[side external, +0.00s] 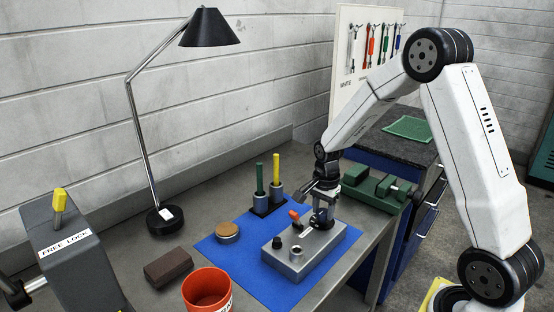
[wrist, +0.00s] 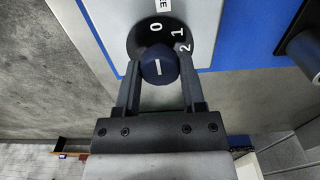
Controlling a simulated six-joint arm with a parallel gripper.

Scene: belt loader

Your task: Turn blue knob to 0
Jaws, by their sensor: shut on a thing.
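The blue knob (wrist: 160,66) stands out from a dark round dial on the grey control box (side external: 298,262). White figures 0, 1 and 2 run around the dial's upper and right side in the wrist view. The knob's short white line runs nearly up and down in the picture, its upper end roughly toward the 0; exact alignment is hard to judge. My gripper (wrist: 158,75) is shut on the knob, one finger on each side. In the side view my gripper (side external: 321,220) points down at the box's far right part and hides the knob.
The box lies on a blue mat (side external: 225,254). Beside my gripper on the box is an orange-red lever (side external: 295,216). A holder with green and yellow sticks (side external: 268,204) stands behind. A green vise (side external: 378,186) is close on the right. An orange pot (side external: 207,291) stands front left.

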